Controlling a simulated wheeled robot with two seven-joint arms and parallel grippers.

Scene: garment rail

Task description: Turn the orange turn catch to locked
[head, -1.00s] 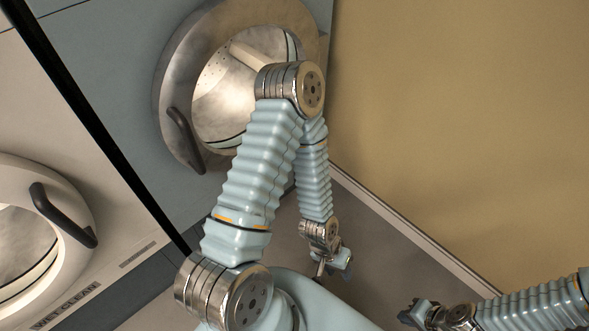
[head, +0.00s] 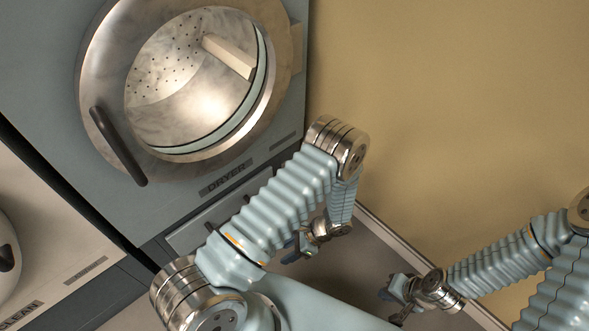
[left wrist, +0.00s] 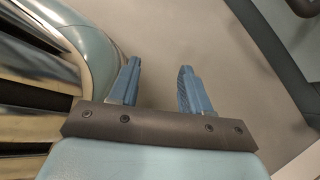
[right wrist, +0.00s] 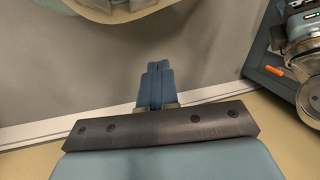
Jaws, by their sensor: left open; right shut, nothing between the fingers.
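I cannot make out the orange turn catch for certain in any view. In the right wrist view a small orange piece (right wrist: 274,71) sits on a dark panel beside a metal joint; I cannot tell what it is. My left gripper (head: 291,249) hangs low in front of the dryer's base in the head view. In the left wrist view its blue fingers (left wrist: 160,82) are apart with nothing between them. My right gripper (head: 389,297) is low over the floor in the head view. In the right wrist view its fingers (right wrist: 157,78) are together and empty.
A grey-blue dryer (head: 60,75) with a round metal door (head: 98,68) and dark handle (head: 118,147) stands at the left. A wet-clean machine (head: 60,250) is beside it. The tan wall (head: 450,100) fills the right. Grey floor (head: 365,262) lies below my grippers.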

